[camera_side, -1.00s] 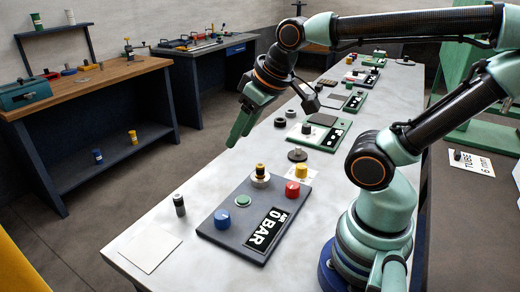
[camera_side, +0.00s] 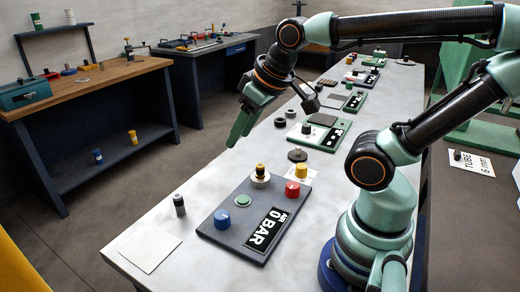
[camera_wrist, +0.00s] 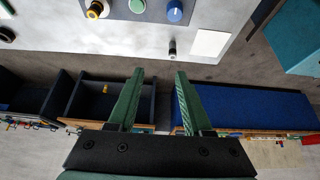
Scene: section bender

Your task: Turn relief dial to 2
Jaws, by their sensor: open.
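The dark grey control panel (camera_side: 218,238) lies on the pale bench and carries a black display (camera_side: 268,229) reading "0 BAR". On the panel are a blue knob (camera_side: 222,219), a green button (camera_side: 243,201), a red knob (camera_side: 292,189), a yellow knob (camera_side: 301,170) and a black-and-yellow knob (camera_side: 260,171) on a silver base. I cannot tell which is the relief dial; no dial numbers are readable. My gripper (camera_wrist: 160,72) is open and empty, well above the bench and beyond the panel in the side view. The wrist view shows the blue knob (camera_wrist: 174,11) and black-and-yellow knob (camera_wrist: 97,9).
A dark grey cylinder (camera_side: 179,205) stands beside the panel, near a white sheet (camera_side: 150,247). The bench strip left of the panel is mostly clear.

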